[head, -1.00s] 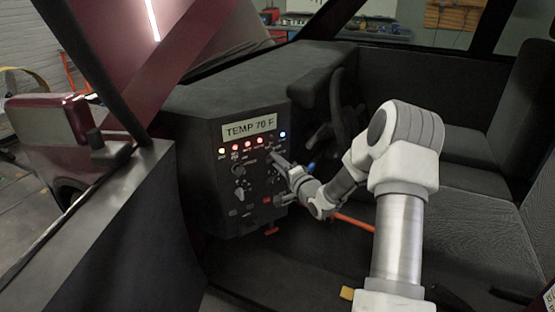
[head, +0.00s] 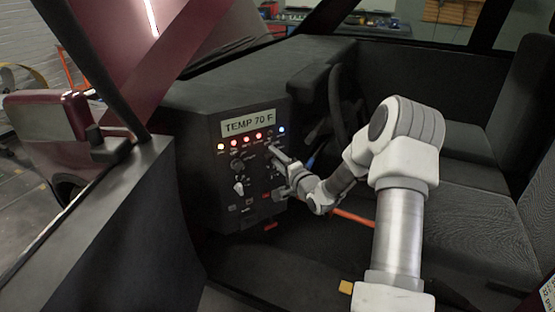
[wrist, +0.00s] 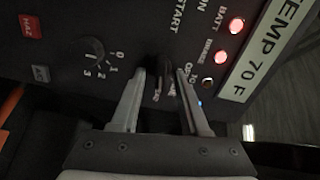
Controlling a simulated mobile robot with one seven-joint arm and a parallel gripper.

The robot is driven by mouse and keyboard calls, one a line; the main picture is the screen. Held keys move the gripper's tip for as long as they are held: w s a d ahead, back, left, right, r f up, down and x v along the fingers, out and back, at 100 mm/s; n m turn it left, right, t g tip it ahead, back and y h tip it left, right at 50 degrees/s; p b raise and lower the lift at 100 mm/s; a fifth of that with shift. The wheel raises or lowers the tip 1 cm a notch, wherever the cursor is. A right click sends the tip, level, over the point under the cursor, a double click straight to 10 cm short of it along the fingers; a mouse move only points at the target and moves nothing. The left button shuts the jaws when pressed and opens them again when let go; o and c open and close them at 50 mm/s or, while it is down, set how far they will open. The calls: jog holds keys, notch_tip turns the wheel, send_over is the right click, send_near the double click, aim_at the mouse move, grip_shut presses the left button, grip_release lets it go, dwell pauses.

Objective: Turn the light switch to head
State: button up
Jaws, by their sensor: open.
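The dark control panel (head: 215,190) stands on the dashboard, with knobs and switches on its face. My gripper (head: 272,149) is at the upper right of this face, below the row of lights. In the wrist view my gripper (wrist: 160,73) is open, with its two fingers apart at the panel. A small dark switch (wrist: 158,90) with a pale tip shows between the fingers. Its label is partly covered, so I cannot tell for sure that it is the light switch or where it is set. Contact with the fingers is unclear.
A numbered knob (wrist: 91,60) and a red HAZ button (wrist: 31,26) lie to the left in the wrist view. The display (head: 249,123) reads TEMP 70 F. The steering wheel (head: 337,105) is right of the panel, close to my arm. Seats (head: 480,160) are at the right.

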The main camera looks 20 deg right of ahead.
jog(key=s+d+p, duration=0.2)
jog(key=s+d, duration=0.1)
jog(key=s, duration=1.4)
